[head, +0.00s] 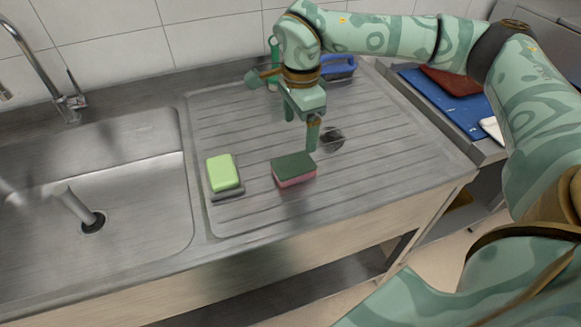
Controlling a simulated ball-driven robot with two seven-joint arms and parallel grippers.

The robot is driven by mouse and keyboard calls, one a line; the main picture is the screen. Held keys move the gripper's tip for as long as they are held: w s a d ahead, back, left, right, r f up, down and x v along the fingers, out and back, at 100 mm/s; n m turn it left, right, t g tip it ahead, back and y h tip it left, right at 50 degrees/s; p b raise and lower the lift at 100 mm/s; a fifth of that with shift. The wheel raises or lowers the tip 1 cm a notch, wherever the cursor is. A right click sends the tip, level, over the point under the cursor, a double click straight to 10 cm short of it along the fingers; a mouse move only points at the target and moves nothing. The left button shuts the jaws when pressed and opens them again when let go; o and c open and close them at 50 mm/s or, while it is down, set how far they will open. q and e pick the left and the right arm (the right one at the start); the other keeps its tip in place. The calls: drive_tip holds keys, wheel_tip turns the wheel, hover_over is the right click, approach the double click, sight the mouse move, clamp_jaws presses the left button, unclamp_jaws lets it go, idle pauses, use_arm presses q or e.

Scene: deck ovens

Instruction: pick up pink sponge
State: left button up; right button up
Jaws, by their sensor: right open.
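The pink sponge (296,181) lies on the ribbed steel drainboard, with its dark green scouring side facing up. My right gripper (301,135) is open and empty, with its fingers pointing down. It hangs just behind and slightly above the sponge, and the nearer fingertip appears close to the sponge's far edge. Whether it touches cannot be told. My left gripper is not in view.
A light green sponge (223,172) sits on a dark holder left of the pink one. A blue-handled brush (337,67) and a green-handled tool (274,50) lie behind my gripper. The sink basin (130,150) is at left. The drainboard's front right is clear.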

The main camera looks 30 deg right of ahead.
drive_tip(key=b, duration=0.1)
hover_over(300, 162)
drive_tip(key=f, duration=0.3)
drive_tip(key=w+f, duration=0.1)
drive_tip(key=f, duration=0.1)
drive_tip(key=shift+s+f, duration=0.2)
drive_tip(key=shift+f, duration=0.25)
drive_tip(key=f, duration=0.1)
drive_tip(key=f+b, duration=0.1)
drive_tip(key=f, duration=0.1)
drive_tip(key=f+b, duration=0.1)
drive_tip(key=shift+s+f, duration=0.3)
drive_tip(key=shift+f, duration=0.1)
drive_tip(key=shift+r, duration=0.1)
drive_tip(key=c, duration=1.1)
